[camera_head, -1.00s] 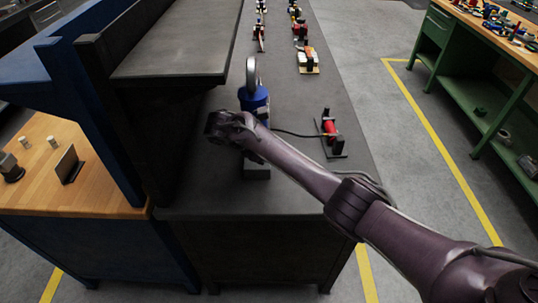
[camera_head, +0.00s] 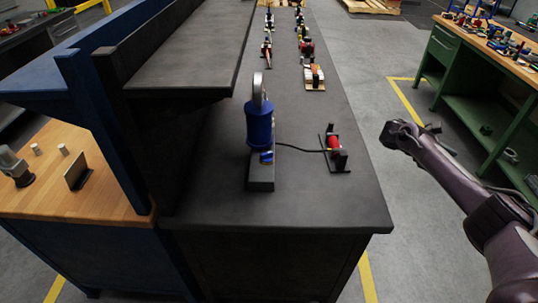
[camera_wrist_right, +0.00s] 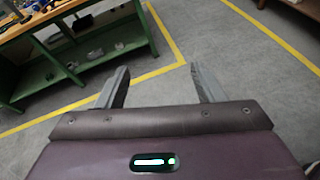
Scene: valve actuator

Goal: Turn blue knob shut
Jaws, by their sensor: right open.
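A blue valve actuator (camera_head: 259,124) stands upright on a dark block on the grey workbench, with a silver ring on top. A small blue part, perhaps the knob (camera_head: 267,157), shows low on its front. A black cable runs from it to a red device (camera_head: 333,143) on its right. My right arm comes in from the right, and its gripper (camera_head: 395,133) is over the aisle, well right of the actuator and touching nothing. In the right wrist view the gripper (camera_wrist_right: 160,88) has its two fingers apart with only floor between them. My left gripper is not in view.
A dark shelf (camera_head: 190,45) overhangs the bench (camera_head: 320,205) on the left of the actuator. Several small devices line the bench behind. A green workbench (camera_head: 480,95) stands across the aisle. The bench front and the grey floor are clear.

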